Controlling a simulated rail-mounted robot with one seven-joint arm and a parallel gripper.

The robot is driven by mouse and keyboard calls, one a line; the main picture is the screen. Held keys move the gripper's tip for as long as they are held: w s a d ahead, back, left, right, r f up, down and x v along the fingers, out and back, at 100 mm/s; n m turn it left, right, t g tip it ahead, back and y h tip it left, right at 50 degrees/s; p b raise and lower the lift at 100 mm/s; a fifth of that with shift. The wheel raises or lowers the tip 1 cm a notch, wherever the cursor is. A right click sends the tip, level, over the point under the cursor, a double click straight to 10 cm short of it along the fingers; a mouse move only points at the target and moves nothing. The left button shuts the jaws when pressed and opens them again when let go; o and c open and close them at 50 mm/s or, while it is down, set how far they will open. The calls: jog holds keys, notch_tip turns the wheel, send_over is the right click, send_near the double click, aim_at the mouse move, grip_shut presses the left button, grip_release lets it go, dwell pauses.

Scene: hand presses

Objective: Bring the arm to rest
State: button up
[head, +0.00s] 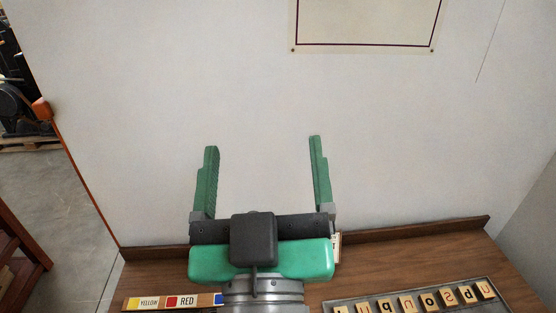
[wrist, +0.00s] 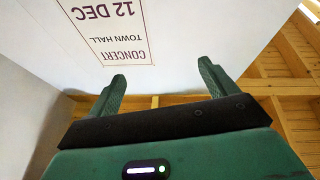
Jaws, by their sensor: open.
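My gripper (head: 263,165) is open and raised in front of the pale wall in the head view. Its two green fingers point up and stand wide apart with nothing between them. In the wrist view my gripper (wrist: 162,80) also shows open and empty, with the wall and some wooden boards beyond the fingers. My gripper hides part of the wooden table (head: 420,257) behind and below it.
A tray (head: 405,302) of letter blocks lies on the table at the right. A colour strip (head: 150,304) marked YELLOW and RED lies at the left. A framed poster (head: 365,22) hangs on the wall; the wrist view shows its concert text (wrist: 112,30). A ledge (head: 420,229) runs along the table's back.

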jog(key=s+d+r+m+t, duration=0.1)
jog(key=s+r+m+t, duration=0.1)
jog(key=s+r, duration=0.3)
jog(key=shift+s+d+h, duration=0.3)
jog(key=shift+h, duration=0.1)
